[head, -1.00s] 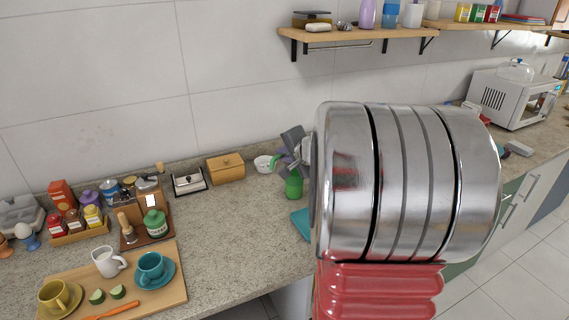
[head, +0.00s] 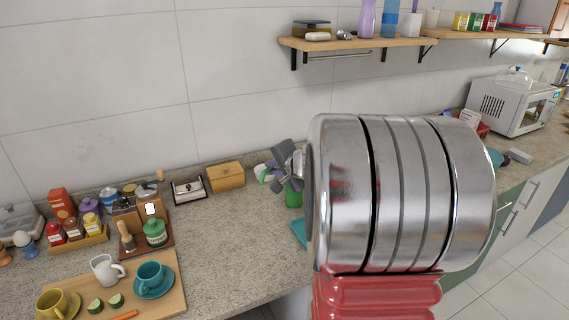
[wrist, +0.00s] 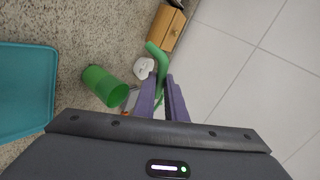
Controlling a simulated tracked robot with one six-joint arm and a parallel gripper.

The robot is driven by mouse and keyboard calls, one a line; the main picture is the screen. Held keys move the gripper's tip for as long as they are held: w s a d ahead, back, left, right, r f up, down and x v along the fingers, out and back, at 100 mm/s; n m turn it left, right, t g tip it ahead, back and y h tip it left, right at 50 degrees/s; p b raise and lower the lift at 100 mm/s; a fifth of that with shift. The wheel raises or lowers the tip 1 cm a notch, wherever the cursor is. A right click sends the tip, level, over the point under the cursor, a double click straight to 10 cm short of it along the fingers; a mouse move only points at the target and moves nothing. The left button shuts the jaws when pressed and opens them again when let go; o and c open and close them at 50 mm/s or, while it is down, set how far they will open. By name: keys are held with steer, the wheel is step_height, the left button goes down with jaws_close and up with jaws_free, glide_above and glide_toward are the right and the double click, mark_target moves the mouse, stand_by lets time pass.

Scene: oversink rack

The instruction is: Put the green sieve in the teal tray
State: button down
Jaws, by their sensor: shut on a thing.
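My gripper (wrist: 164,82) has purple fingers, shut on a green curved piece, the green sieve (wrist: 159,57), in the wrist view. Its bent end sticks out past the fingertips; I cannot make out its bowl. In the head view a small green bit of the sieve (head: 266,175) shows by my gripper (head: 276,167), mostly hidden by my arm. The teal tray (wrist: 22,90) lies flat on the counter at the left of the wrist view, apart from my gripper. In the head view only a corner of the tray (head: 298,230) shows beside my arm.
A green cup (wrist: 105,87) stands between tray and gripper. A white bowl (wrist: 143,68) and a wooden bread box (wrist: 167,28) are close by. A wooden board (head: 165,285) with cups lies at the left. The counter (head: 225,235) between is clear. A shelf (head: 360,44) hangs above.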

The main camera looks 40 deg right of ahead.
steer(key=a+f+n+y, duration=0.2)
steer(key=a+f, duration=0.2)
steer(key=a, duration=0.5)
steer(key=w+a+f+n+y, duration=0.1)
steer(key=a+f, duration=0.3)
steer(key=a, duration=0.5)
steer(key=w+a+f+n+y, duration=0.1)
steer(key=a+f+n+y, duration=0.1)
steer(key=a, duration=0.7)
steer(key=shift+w+f+n+y, duration=0.15)
steer(key=shift+f+n+y, duration=0.3)
steer(key=shift+f, duration=0.5)
